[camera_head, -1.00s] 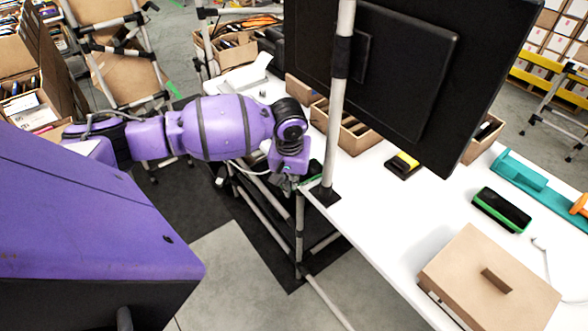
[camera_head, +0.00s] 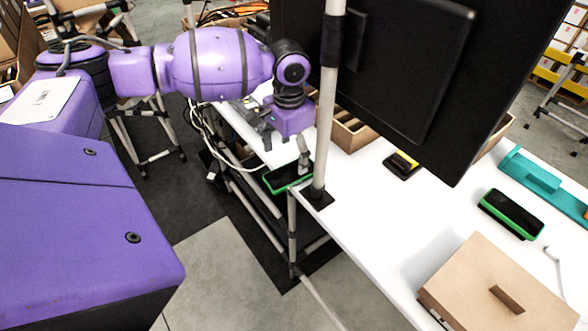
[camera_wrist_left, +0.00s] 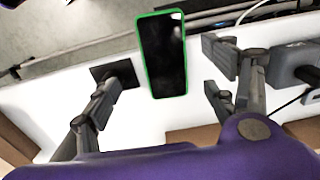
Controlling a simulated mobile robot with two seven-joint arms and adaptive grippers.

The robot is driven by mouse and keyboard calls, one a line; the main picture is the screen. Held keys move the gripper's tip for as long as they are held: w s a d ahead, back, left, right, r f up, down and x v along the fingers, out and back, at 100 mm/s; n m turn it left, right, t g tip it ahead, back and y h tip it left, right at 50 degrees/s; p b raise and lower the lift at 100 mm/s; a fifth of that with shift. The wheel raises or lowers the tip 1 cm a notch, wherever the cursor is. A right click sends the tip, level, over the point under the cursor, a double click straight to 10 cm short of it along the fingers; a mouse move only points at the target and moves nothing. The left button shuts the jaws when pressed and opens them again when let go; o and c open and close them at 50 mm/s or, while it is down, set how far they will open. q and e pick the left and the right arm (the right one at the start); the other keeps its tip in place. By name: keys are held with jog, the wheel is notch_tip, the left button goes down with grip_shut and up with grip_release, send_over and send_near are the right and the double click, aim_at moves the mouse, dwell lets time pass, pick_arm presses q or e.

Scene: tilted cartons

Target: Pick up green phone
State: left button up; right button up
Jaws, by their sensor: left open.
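A green-edged phone with a black face (camera_head: 288,177) lies at the near-left edge of the white table, left of the post. It also shows in the left wrist view (camera_wrist_left: 162,58), running away from the hand, its far end by the table's edge. A second green-edged phone (camera_head: 511,213) lies on the table's right part. My right gripper is not in view.
A grey post (camera_head: 326,120) with a black base (camera_head: 317,197) stands close beside the first phone. A large black monitor (camera_head: 420,80) hangs over the table. A yellow-and-black device (camera_head: 402,165), a cardboard box (camera_head: 475,285) and a teal holder (camera_head: 545,185) are further right.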

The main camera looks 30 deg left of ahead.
aim_at(291, 172)
pick_arm(q)
jog(key=shift+w+a+r+m, duration=0.1)
jog(key=shift+w+r+m, duration=0.15)
jog(key=shift+w+m, duration=0.15)
jog(key=f, duration=0.7)
jog(key=shift+w+f, duration=0.15)
jog(key=shift+w, duration=0.05)
jog(key=c, duration=1.4)
